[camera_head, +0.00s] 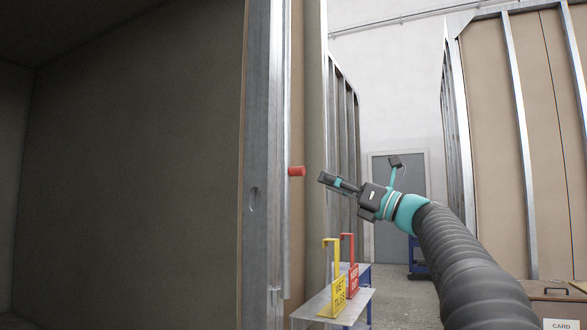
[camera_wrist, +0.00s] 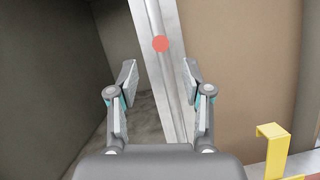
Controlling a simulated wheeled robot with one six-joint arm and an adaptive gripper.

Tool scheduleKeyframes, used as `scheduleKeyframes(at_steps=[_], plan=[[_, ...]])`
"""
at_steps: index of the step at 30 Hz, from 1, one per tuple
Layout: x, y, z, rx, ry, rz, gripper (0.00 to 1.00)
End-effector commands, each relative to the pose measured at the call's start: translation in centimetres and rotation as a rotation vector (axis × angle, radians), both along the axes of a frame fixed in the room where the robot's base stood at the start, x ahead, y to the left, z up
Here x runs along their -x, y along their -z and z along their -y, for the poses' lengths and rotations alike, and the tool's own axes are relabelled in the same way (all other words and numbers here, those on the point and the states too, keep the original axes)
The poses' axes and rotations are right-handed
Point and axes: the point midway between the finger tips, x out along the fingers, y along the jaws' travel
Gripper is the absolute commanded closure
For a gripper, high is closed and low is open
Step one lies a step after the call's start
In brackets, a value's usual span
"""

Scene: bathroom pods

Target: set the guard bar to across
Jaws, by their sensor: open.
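The guard bar (camera_head: 287,235) appears as a narrow metal strip standing upright along the metal door post. A red knob (camera_head: 296,171) sticks out from it to the right. In the wrist view the red knob (camera_wrist: 160,43) shows end-on as a round disc on the metal upright. My gripper (camera_head: 323,178) is to the right of the knob, a short gap away and slightly lower in the head view. In the wrist view my gripper (camera_wrist: 160,74) is open and empty, with the knob beyond its fingertips and roughly centred between them. The bar's pivot is not clear to me.
A dark pod opening (camera_head: 130,170) lies left of the post. Another framed pod (camera_head: 530,150) stands right. A grey door (camera_head: 400,180) is behind.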

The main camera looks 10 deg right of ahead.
Motion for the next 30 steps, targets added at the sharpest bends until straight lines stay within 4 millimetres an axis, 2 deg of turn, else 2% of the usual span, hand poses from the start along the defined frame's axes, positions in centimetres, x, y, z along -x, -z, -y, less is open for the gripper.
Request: scheduleKeyframes(at_steps=[9, 15, 22, 30], plan=[[-3.7, -2.4, -4.4, 0.002, -0.003, 0.001, 0.51], [-5.6, -3.6, -6.6, 0.004, -0.002, 0.001, 0.51], [-6.6, -4.2, -7.8, 0.003, 0.0, 0.001, 0.51], [-6.7, -4.2, -8.0, 0.003, 0.002, 0.001, 0.51]])
